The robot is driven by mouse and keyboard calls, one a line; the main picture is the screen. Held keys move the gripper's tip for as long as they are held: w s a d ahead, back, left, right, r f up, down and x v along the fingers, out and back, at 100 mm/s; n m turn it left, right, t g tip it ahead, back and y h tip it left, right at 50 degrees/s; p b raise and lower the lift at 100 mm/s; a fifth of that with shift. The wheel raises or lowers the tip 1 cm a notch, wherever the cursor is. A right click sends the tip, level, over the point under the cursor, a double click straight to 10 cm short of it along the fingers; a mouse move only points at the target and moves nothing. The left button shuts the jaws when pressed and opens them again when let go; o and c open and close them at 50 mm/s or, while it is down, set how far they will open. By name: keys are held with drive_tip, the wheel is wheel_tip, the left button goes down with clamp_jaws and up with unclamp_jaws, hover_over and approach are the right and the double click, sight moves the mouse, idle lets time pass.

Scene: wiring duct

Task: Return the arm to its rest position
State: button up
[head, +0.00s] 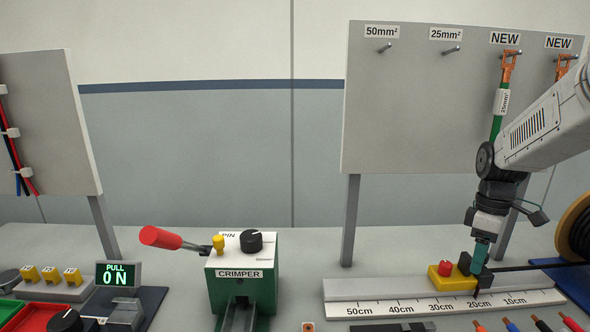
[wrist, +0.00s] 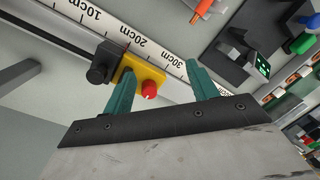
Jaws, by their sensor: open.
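My gripper (head: 481,256) hangs at the end of my arm on the right side of the head view, just above the measuring rail. In the wrist view my gripper (wrist: 165,88) shows two teal fingers standing apart, with nothing held between them. The yellow block with a red button (head: 447,277) sits on the rail below and beside the fingers. In the wrist view the yellow block (wrist: 152,74) lies close to the left finger; I cannot tell whether they touch. The arm reaches in from the right edge and partly covers the board behind.
A ruler rail (head: 400,305) runs along the bench front. A black cable (head: 528,265) leads from a spool (head: 578,232) to the block. The crimper (head: 242,270) with a red lever stands mid-bench. A pegboard (head: 420,110) with hanging green cable (head: 495,125) stands behind my arm.

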drive_tip(key=s+a+r+m+t, duration=0.1)
drive_tip(key=s+a+r+m, duration=0.1)
drive_tip(key=s, duration=0.6)
drive_tip(key=s+a+r+m+t, duration=0.1)
drive_tip(key=s+a+r+m, duration=0.2)
drive_tip(key=s+a, duration=0.4)
drive_tip(key=s+a+r+m, duration=0.2)
drive_tip(key=s+a+m, duration=0.2)
drive_tip(key=s, duration=0.6)
drive_tip(key=shift+a+r+t, duration=0.35)
drive_tip(key=shift+a+t, duration=0.05)
drive_tip(key=shift+a, duration=0.35)
drive_tip(key=shift+s, duration=0.1)
